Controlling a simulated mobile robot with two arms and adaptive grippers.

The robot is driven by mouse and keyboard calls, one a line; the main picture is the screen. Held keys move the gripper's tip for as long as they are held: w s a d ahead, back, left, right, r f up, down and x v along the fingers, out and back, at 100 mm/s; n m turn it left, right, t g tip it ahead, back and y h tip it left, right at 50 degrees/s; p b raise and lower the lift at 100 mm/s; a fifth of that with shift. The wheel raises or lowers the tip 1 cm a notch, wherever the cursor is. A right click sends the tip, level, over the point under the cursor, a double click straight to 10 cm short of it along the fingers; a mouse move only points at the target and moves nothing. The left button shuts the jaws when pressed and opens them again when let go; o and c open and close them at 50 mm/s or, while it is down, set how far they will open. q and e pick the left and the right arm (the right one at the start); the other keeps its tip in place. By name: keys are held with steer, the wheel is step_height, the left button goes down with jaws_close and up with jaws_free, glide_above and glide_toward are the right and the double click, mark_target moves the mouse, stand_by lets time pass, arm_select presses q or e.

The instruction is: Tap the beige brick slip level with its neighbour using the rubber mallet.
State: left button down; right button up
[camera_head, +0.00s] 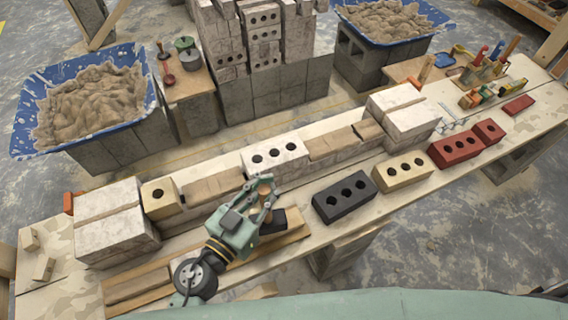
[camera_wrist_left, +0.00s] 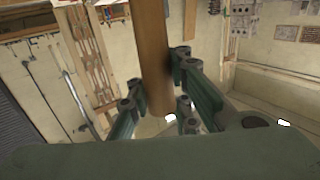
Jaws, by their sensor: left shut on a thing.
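My left gripper (camera_head: 267,196) is in the middle of the bench in the head view, in front of the low brick wall. It is shut on the mallet's wooden handle (camera_wrist_left: 157,60), which stands as a brown rod between the fingers in the left wrist view. A dark block beside the fingers, seemingly the mallet head (camera_head: 294,218), is partly hidden by the gripper. Flat beige slips (camera_head: 212,187) lie in the wall between a beige end brick (camera_head: 160,198) and a white holed brick (camera_head: 275,155). I cannot tell which slip sits uneven. My right gripper is out of view.
A black brick (camera_head: 344,195), a beige holed brick (camera_head: 403,170) and red bricks (camera_head: 454,148) line the bench front. Pale block stacks (camera_head: 112,222) stand at both wall ends. Blue mortar tubs (camera_head: 150,98) stand behind. Tools (camera_head: 480,78) lie at the far right.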

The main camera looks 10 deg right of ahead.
arm_select(q)
step_height(320, 180, down, 5)
steer(key=b, duration=0.3)
steer(key=shift+w+d+r, duration=0.1)
steer(key=shift+w+r, duration=0.05)
steer(key=shift+r, duration=0.05)
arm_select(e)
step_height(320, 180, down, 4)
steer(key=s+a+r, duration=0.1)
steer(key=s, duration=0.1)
arm_select(q)
step_height(320, 180, up, 6)
steer(key=p, duration=0.6)
steer(key=shift+f, duration=0.25)
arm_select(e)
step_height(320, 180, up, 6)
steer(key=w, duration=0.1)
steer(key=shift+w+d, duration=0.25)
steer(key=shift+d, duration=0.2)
arm_select(q)
steer(key=shift+w, duration=0.1)
